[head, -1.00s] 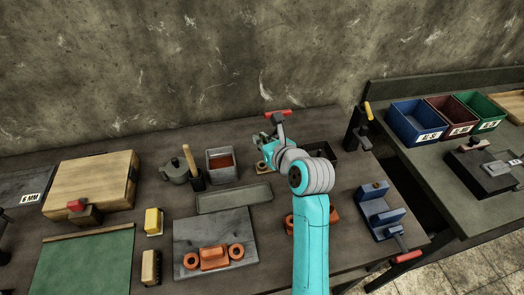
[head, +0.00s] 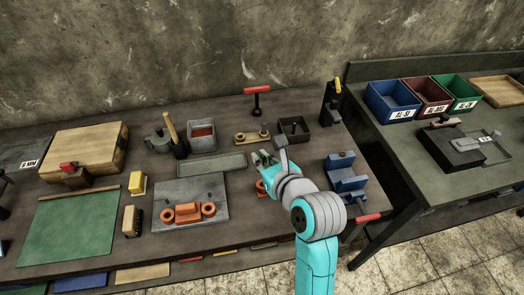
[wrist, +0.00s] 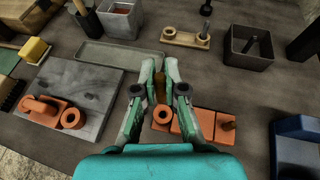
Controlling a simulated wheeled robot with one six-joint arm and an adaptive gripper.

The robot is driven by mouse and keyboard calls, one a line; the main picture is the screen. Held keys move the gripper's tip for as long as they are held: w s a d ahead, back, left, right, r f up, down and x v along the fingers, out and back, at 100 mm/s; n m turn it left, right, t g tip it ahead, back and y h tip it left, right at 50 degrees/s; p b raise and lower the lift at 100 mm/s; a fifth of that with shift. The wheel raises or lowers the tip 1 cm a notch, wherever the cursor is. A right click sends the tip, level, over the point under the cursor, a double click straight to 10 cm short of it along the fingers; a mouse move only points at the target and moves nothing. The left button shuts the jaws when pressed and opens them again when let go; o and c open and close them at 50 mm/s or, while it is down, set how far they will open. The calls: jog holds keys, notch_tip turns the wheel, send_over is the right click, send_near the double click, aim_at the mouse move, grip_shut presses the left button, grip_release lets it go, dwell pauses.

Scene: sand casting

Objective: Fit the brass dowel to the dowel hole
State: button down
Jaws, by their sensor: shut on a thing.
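My gripper (wrist: 159,72) is shut on the brass dowel (wrist: 160,90), which stands between its fingers in the wrist view. In the head view my gripper (head: 263,158) is over the right part of the bench. An orange block (wrist: 190,122) lies just below the fingers, with a round ringed hole (wrist: 162,116) at its left end and a small peg (wrist: 228,122) at its right. The dowel appears close to this ringed hole; I cannot tell whether its lower end touches it. In the head view my arm hides most of that block (head: 262,187).
A second orange block (head: 187,212) lies on a grey plate (head: 175,190) at left. A wooden holder (head: 252,138), a dark box (head: 294,129) and a red-handled tool (head: 257,92) stand behind. A blue vise (head: 345,178) is at right, a shallow tray (head: 218,166) at left.

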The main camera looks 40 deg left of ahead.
jog(key=shift+f, duration=0.1)
jog(key=shift+f, duration=2.8)
jog(key=shift+f, duration=1.75)
jog(key=c, duration=1.2)
grip_release()
jog(key=shift+f, duration=0.1)
jog(key=v, duration=1.2)
